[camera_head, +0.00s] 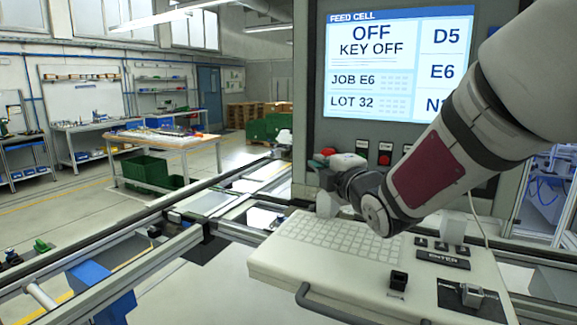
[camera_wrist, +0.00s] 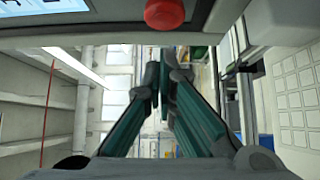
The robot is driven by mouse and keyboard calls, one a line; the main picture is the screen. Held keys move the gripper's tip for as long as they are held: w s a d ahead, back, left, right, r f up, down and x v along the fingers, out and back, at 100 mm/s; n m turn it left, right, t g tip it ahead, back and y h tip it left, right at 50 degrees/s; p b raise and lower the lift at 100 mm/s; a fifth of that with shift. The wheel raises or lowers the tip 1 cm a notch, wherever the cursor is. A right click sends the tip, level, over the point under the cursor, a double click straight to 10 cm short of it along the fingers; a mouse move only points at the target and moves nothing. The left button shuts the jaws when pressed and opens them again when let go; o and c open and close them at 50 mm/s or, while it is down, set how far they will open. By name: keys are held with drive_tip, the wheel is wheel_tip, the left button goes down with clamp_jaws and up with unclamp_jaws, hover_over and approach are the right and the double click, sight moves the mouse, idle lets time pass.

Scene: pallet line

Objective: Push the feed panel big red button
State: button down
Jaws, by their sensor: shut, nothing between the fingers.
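The feed panel (camera_head: 308,100) is a grey cabinet with a lit screen (camera_head: 400,65) reading "OFF" and "KEY OFF". A big round red button (camera_head: 328,151) shows at its lower left, just beyond my gripper and partly hidden by it. In the wrist view the red button (camera_wrist: 165,13) sticks out at the top centre, above my fingertips in the picture. My gripper (camera_wrist: 163,72) is shut and empty, with its green-sided fingers converging. The fingertips look apart from the button. In the head view my wrist hides much of the panel's lower front.
A smaller red button (camera_head: 385,159) sits among labelled controls below the screen. A pale console with a keyboard (camera_head: 340,235) juts out under my arm. Conveyor rails (camera_head: 130,262) run at left. A worktable (camera_head: 165,139) and green bins (camera_head: 146,172) stand farther back.

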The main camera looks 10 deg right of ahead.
drive_tip(key=shift+w+d, duration=0.8)
drive_tip(key=shift+w, duration=0.2)
